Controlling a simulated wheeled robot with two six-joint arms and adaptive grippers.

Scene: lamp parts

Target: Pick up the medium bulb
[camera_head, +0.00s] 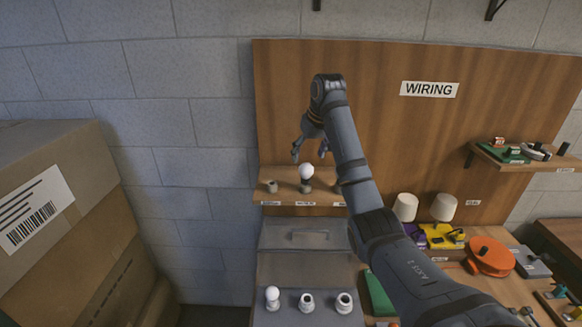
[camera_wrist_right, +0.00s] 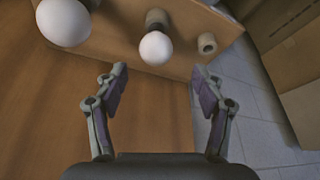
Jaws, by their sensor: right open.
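The medium bulb, a round white bulb (camera_head: 306,172) on a dark base, stands upright in the middle of the small wooden shelf. It also shows at the top of the right wrist view (camera_wrist_right: 155,48). My right gripper (camera_head: 309,152) is open and empty, just above and around the bulb's top in the head view. In the right wrist view its fingers (camera_wrist_right: 160,72) are spread on either side, with the bulb just beyond them, not gripped. A larger white bulb (camera_wrist_right: 63,22) is at left there; my right arm hides it in the head view. My left gripper is not in view.
An empty holder (camera_head: 271,187) stands at the shelf's left end. Below, a grey box top (camera_head: 328,318) carries a small bulb (camera_head: 272,293) in a socket and two empty sockets. Two lamps (camera_head: 405,206) stand to the right. Boxes (camera_head: 60,215) fill the left.

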